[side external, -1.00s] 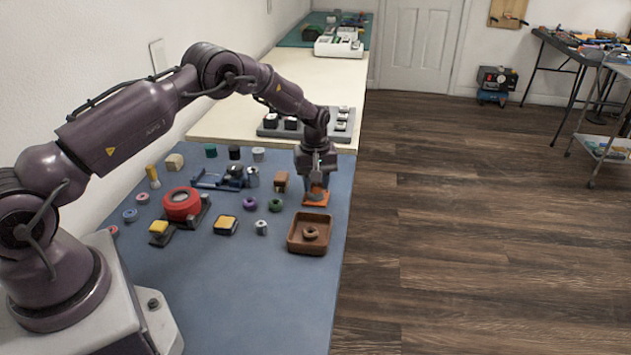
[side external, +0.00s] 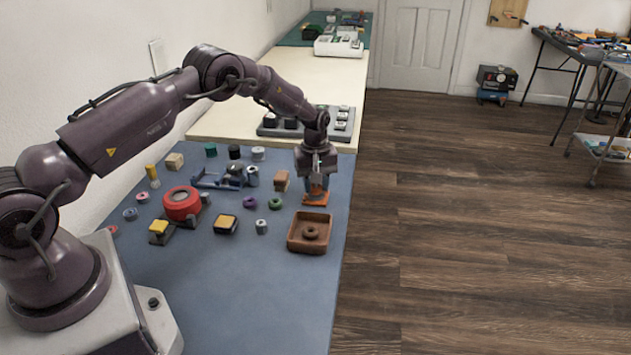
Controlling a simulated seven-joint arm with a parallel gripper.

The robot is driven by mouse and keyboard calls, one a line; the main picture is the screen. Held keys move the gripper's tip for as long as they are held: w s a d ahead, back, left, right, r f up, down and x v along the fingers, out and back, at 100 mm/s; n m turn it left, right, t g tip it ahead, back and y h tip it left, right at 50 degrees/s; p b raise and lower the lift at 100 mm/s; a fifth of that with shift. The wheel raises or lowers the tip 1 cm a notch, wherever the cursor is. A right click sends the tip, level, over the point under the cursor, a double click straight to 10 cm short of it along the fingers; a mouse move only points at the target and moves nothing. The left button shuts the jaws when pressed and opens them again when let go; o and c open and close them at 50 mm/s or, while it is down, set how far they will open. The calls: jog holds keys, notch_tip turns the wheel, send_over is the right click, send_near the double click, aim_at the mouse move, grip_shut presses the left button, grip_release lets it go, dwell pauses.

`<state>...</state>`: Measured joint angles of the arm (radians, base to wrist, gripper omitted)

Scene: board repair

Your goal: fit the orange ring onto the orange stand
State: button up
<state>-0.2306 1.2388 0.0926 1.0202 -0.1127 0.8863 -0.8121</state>
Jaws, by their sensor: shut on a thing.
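The orange stand (side external: 315,200) is near the right edge of the blue mat, behind the brown tray. My gripper (side external: 316,186) points straight down directly over the stand, with its fingers shut. Orange shows between and just below the fingers; I take this to be the orange ring (side external: 318,189), held at the stand. The fingers hide most of it. I cannot tell whether the ring is around the stand's post or just above it.
A brown tray (side external: 293,244) with a brown ring (side external: 311,232) stands just in front of the stand. A brown block (side external: 282,181) is close on the left. Purple (side external: 250,203) and green (side external: 275,204) rings lie further left. The mat's right edge is near.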

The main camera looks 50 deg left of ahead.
jog(key=shift+f, duration=0.3)
jog(key=o, duration=0.6)
jog(key=shift+r, duration=5.5)
